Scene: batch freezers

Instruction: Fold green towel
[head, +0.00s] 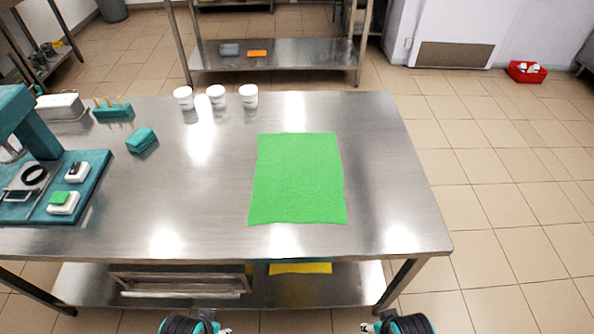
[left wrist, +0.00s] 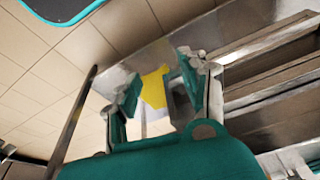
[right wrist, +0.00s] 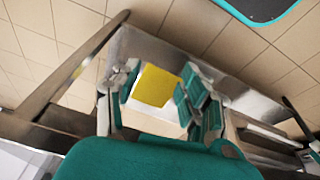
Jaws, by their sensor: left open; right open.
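A green towel (head: 297,180) lies flat and spread out on the steel table (head: 389,180), right of the middle, with its near edge a little back from the table's front edge. My left gripper (left wrist: 158,85) is open and empty in the left wrist view. My right gripper (right wrist: 155,90) is open and empty in the right wrist view. In the head view only parts of both arms show at the bottom edge, in front of the table and apart from the towel. The towel is not seen in either wrist view.
Several white cups, among them one cup (head: 248,96), stand at the table's back. A teal block (head: 141,139) and a teal station (head: 90,200) with small items are at the left. A yellow cloth (head: 300,268) lies on the lower shelf. The table around the towel is clear.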

